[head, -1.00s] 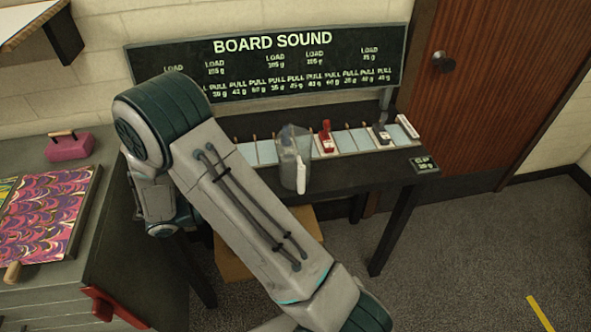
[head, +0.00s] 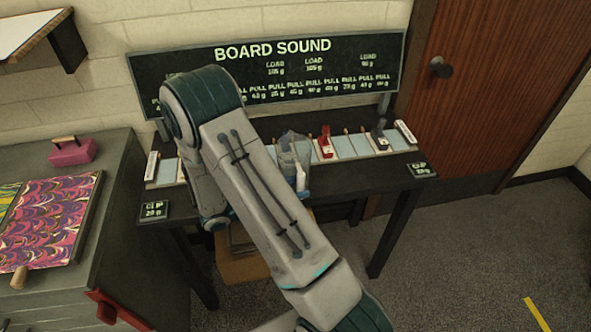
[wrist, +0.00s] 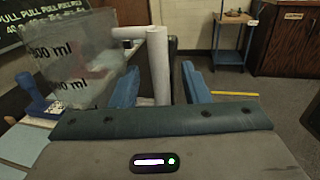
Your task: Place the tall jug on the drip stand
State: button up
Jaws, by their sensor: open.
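The tall jug (head: 286,152) is clear plastic with a white handle and stands upright on the dark bench in the head view. In the wrist view its clear wall (wrist: 75,72) with ml marks fills the left side. Its white handle (wrist: 158,60) shows between the two blue fingers. My gripper (wrist: 161,84) is open, with its fingers on either side of the handle; I cannot tell whether they touch it. In the head view my arm hides most of the gripper, with a bit of blue finger below the handle. I cannot make out a drip stand for certain.
The dark bench (head: 345,180) holds a row of pale strips, a red clip (head: 325,142) and a dark clip (head: 379,136). A sign board (head: 270,68) stands behind. A cabinet with a marbled sheet (head: 55,228) is at left. Grey floor at right is open.

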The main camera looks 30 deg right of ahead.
jog(key=shift+s+d, duration=0.1)
jog(key=shift+d, duration=0.9)
jog(key=shift+c, duration=0.3)
grip_shut()
jog(key=shift+r, duration=0.2)
